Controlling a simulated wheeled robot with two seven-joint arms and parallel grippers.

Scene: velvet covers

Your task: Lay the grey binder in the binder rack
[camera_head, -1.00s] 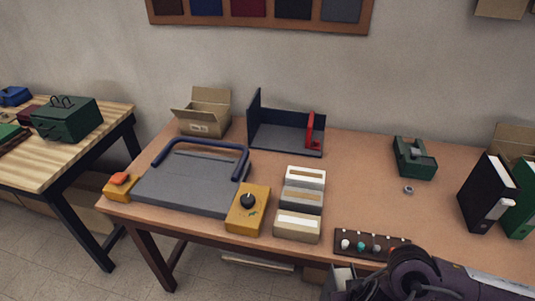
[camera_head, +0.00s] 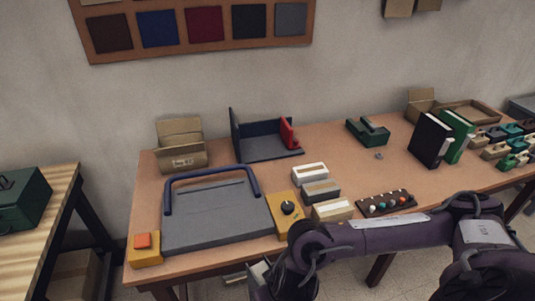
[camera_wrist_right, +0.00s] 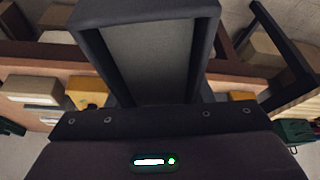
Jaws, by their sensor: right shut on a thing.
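My right gripper (camera_head: 262,280) is at the bottom of the head view, in front of the table's near edge. It is shut on the grey binder, whose pale grey end (camera_head: 259,272) partly shows there; the arm hides much of it. In the right wrist view the grey binder (camera_wrist_right: 148,60) fills the upper middle, dark-edged with a grey face. The binder rack (camera_head: 268,150), dark blue with a grey base and a red upright piece at its right, stands at the back of the table, apart from the binder. My left gripper is not in view.
A grey press with a blue bar handle (camera_head: 215,212) stands front left, beside a yellow control box (camera_head: 285,212). Light and grey boxes (camera_head: 320,190) lie right of it. A cardboard box (camera_head: 181,147) stands left of the rack. Black (camera_head: 429,140) and green (camera_head: 457,136) binders stand right.

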